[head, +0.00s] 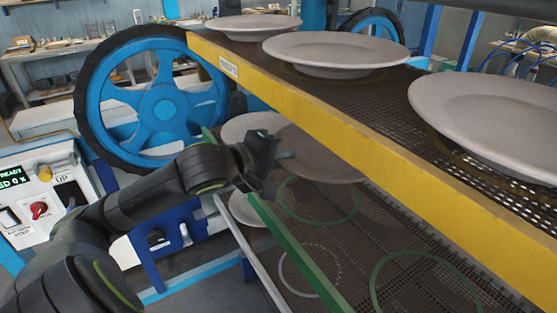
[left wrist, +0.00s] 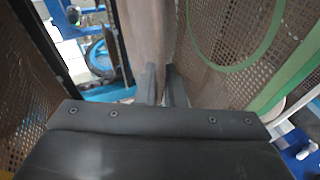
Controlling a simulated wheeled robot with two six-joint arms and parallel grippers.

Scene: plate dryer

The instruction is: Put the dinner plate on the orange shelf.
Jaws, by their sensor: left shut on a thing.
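My left gripper (head: 272,163) is shut on the rim of a pale dinner plate (head: 318,158). The plate is partly in shadow under the yellow-edged upper shelf (head: 350,145) and above the green-edged lower shelf (head: 305,262). In the left wrist view, the plate (left wrist: 148,30) runs up from between the two fingers (left wrist: 163,80). My gripper covers part of the plate in the head view. I cannot make out a clearly orange shelf; the nearest colour is the yellow edge. My right gripper is not in view.
Several plates, one at the front right (head: 490,118), sit on the upper mesh shelf. The lower mesh has green ring marks (head: 425,285) and a dashed white ring with bare room. Another plate (head: 248,210) shows low behind my arm. A blue wheel (head: 160,105) stands left.

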